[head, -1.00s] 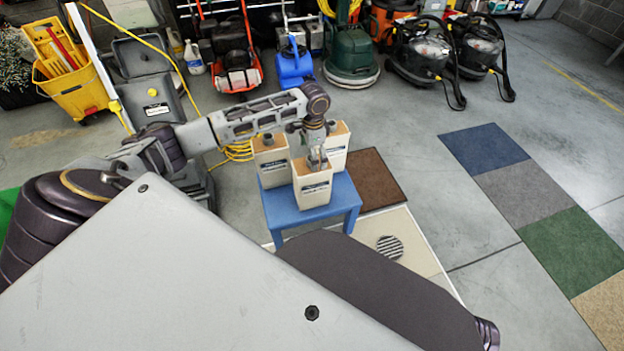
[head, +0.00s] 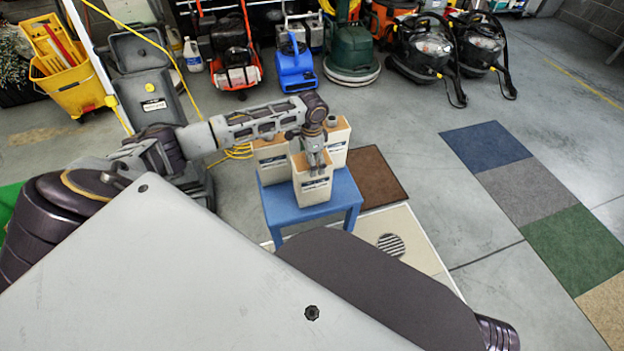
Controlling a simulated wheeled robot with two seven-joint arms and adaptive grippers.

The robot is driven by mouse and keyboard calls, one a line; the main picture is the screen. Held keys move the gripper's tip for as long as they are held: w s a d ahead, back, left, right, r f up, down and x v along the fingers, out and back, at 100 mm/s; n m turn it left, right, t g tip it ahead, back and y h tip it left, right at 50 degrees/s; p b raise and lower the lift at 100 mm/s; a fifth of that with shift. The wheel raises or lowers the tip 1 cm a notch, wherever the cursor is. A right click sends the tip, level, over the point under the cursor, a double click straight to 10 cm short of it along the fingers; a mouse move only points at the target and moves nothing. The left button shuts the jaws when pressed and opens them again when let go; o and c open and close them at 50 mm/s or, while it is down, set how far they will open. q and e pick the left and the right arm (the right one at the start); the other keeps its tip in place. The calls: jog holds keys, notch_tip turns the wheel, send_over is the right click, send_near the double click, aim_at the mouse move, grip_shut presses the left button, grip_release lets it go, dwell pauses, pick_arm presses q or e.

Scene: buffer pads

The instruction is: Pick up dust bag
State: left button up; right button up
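Three cream dust bags with dark labels stand upright on a small blue stool (head: 350,204). The front dust bag (head: 314,186) is nearest me; one stands behind left (head: 270,153) and one behind right (head: 338,142). My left gripper (head: 317,172) points down at the top of the front bag, its fingers overlapping the bag's upper face. The fingers are too small to tell whether they are apart or closed on the bag. My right gripper is not in view.
A brown mat (head: 378,180) and a drain grate (head: 391,245) lie right of the stool. Coloured carpet tiles (head: 525,193) lie farther right. A yellow mop bucket (head: 72,86), a blue blower (head: 294,68) and vacuums (head: 424,50) line the back. Grey floor between is clear.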

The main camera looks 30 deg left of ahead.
pick_arm(q)
jog(key=shift+c, duration=0.3)
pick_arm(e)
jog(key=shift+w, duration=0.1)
pick_arm(q)
jog(key=c, duration=1.1)
jog(key=shift+r, duration=0.2)
jog(key=shift+r, duration=0.25)
jog(key=shift+r+p, duration=0.3)
jog(key=shift+r, duration=0.05)
jog(key=shift+r+p, duration=1.4)
jog(key=shift+r, duration=2.85)
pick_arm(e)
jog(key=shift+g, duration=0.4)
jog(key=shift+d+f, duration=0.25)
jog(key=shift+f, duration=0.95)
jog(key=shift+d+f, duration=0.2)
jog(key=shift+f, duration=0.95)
